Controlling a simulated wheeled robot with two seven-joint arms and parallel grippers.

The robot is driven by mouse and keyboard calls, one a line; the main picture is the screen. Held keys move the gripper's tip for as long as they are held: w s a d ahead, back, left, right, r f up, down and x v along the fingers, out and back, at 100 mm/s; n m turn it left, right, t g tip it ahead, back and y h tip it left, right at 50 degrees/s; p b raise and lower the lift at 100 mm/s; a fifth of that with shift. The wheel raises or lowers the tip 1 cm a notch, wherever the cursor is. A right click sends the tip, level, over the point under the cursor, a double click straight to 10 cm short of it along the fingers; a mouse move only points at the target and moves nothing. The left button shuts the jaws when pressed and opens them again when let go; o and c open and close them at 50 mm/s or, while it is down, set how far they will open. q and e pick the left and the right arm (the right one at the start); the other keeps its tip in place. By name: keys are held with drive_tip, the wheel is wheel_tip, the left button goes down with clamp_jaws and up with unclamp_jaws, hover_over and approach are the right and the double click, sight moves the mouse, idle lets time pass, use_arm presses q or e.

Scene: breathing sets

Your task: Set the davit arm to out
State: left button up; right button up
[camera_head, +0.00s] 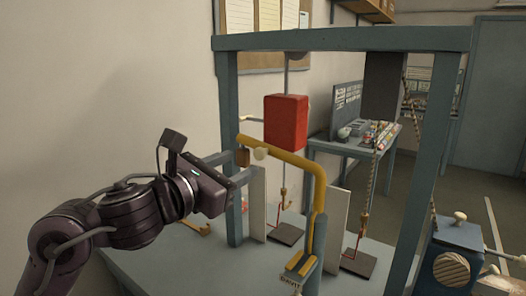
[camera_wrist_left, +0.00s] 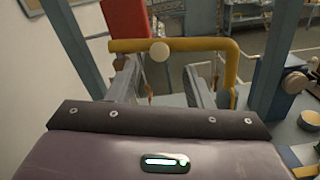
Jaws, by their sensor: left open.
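The davit arm (camera_head: 290,161) is a yellow bent bar on an upright post, with a pale round knob (camera_head: 260,153) near its free end. In the head view its horizontal part reaches left from the post. In the left wrist view the davit arm (camera_wrist_left: 190,45) crosses the top, and the knob (camera_wrist_left: 159,53) shows between and beyond the fingers. My left gripper (camera_head: 244,168) is open and empty, just left of and below the knob, apparently apart from it. My right gripper is not in view.
A blue-grey frame (camera_head: 340,39) stands around the davit on a grey table (camera_head: 190,262). A red block (camera_head: 286,122) and a dark block (camera_head: 383,85) hang from it. Pale upright plates (camera_head: 338,222) stand near the post. A blue box with knobs (camera_head: 455,238) is at right.

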sight(258, 155)
use_arm(q)
drive_tip(key=p+x, duration=0.1)
drive_tip(key=x, duration=0.5)
drive_tip(key=shift+w+d, duration=0.2)
drive_tip(key=shift+s+a, duration=0.1)
clamp_jaws()
